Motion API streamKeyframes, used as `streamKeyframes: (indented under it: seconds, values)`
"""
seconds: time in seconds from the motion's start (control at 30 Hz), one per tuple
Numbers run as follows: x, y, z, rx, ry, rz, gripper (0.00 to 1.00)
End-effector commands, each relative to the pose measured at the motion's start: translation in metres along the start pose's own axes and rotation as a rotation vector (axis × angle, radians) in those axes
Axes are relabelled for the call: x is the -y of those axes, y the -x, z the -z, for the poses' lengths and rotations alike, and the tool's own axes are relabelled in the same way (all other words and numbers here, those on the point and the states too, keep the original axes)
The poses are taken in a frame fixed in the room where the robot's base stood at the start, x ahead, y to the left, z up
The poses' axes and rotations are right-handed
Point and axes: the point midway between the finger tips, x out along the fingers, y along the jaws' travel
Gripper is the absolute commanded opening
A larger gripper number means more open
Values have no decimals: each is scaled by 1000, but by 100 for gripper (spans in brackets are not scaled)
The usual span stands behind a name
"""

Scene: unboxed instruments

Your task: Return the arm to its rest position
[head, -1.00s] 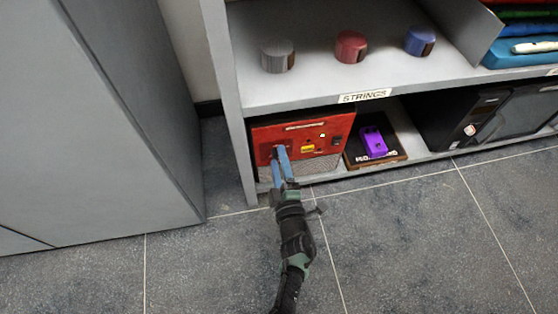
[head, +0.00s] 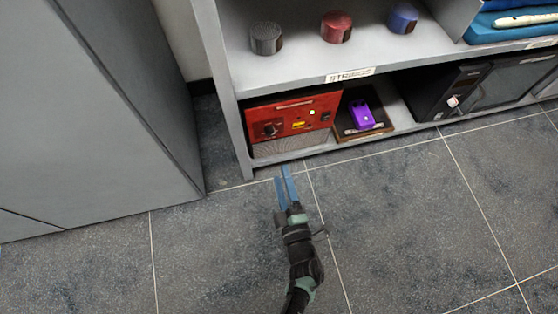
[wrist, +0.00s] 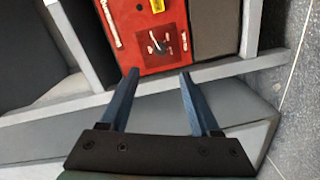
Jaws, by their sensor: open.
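My gripper (head: 283,186) is open and empty, its two blue fingers apart, held in front of the shelf's lower level and over the tiled floor. In the wrist view my gripper (wrist: 157,78) also shows with nothing between its fingers. A red amplifier (head: 293,115) with a knob, a yellow label and a switch sits on the lower shelf, beyond the fingertips and apart from them. It also shows in the wrist view (wrist: 150,50), turned sideways. My arm reaches up from the bottom edge of the head view.
The grey shelf (head: 300,80) holds grey, red and blue round items on top. A purple pedal (head: 362,114) on a dark board and a black cabinet (head: 447,91) stand right of the amplifier. A grey cabinet (head: 90,110) fills the left. The tiled floor (head: 410,220) is clear.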

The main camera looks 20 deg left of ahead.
Motion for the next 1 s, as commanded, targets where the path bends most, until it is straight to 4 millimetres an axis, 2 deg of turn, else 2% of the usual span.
streamKeyframes:
  seconds: [0.13, 0.67, 0.73, 0.77, 0.87, 0.97, 1.0]
  values:
    - [0, 5, 0, 0, 1, 0, 63]
    - [0, 5, 0, 0, 1, 0, 63]
    - [-7, 1, -3, 6, 3, -10, 63]
    - [-13, -2, -5, 12, 5, -18, 63]
    - [-52, -19, -17, 46, 13, -72, 63]
    - [-115, -41, -34, 100, 12, -160, 63]
    - [-144, -50, -40, 122, 6, -202, 63]
